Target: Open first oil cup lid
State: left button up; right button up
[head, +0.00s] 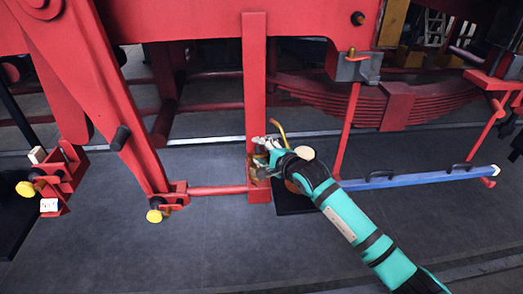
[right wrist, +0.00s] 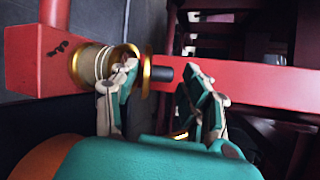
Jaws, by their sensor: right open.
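A brass oil cup (head: 257,166) sits on the red upright post, largely covered by my right gripper (head: 268,153) in the head view. In the right wrist view the brass cup (right wrist: 92,66) shows sideways against the red metal, with a gold disc-like rim (right wrist: 147,74) and a short dark pin beside it. Whether this disc is the lid is unclear. My right gripper (right wrist: 160,77) is open, its fingers on either side of the disc and pin. The left finger overlaps the cup's edge; contact cannot be told. My left gripper is out of view.
A curved yellow spout (head: 280,132) rises just behind my right gripper. A blue bar with black handles (head: 420,178) lies to the right. Yellow-knobbed red brackets (head: 154,215) stand at the left.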

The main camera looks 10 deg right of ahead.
aim_at(261, 152)
grip_shut()
jog(key=shift+w+r+g+p, duration=0.35)
jog(key=shift+r+g+p, duration=0.1)
jog(key=shift+g, duration=0.15)
jog(key=shift+w+r+m+g+h, duration=0.3)
jog(key=shift+w+m+g, duration=0.1)
jog(key=shift+g, duration=0.2)
jog(key=shift+w+r+m+g+h+b, duration=0.15)
jog(key=shift+w+m+g+b, duration=0.25)
jog(key=shift+g, duration=0.55)
jog(key=shift+w+r+m+g+h+b, duration=0.1)
jog(key=shift+w+m+g+h, duration=0.1)
jog(key=shift+w+g, duration=0.55)
jog(key=shift+s+g, duration=0.2)
jog(key=shift+g, duration=0.1)
grip_release()
